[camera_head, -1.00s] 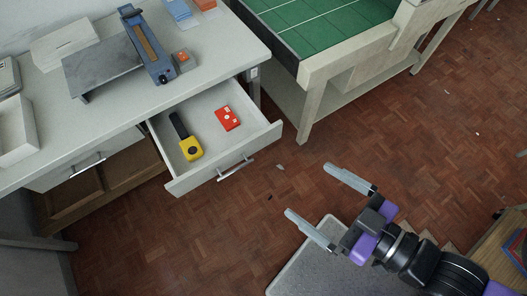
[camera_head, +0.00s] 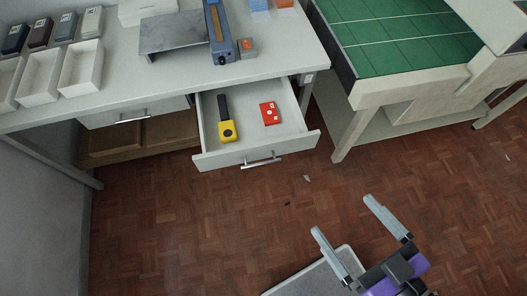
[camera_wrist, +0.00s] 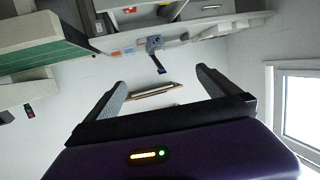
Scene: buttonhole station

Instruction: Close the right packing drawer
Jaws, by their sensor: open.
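The right packing drawer (camera_head: 247,155) stands pulled out from under the white table in the head view. A bar handle (camera_head: 261,163) runs along its front panel. Inside lie a yellow-and-black tool (camera_head: 228,130) and a small red box (camera_head: 269,113). My gripper (camera_head: 344,216) is open and empty, in front of the drawer and to its right, well apart from it. In the wrist view the two fingers (camera_wrist: 160,77) are spread with nothing between them.
The white table (camera_head: 120,92) carries a blue-and-grey device (camera_head: 219,35) and several white trays (camera_head: 80,66). A shut drawer (camera_head: 135,112) is to the left. A green-topped table (camera_head: 400,30) stands at right. The parquet floor before the drawer is mostly clear.

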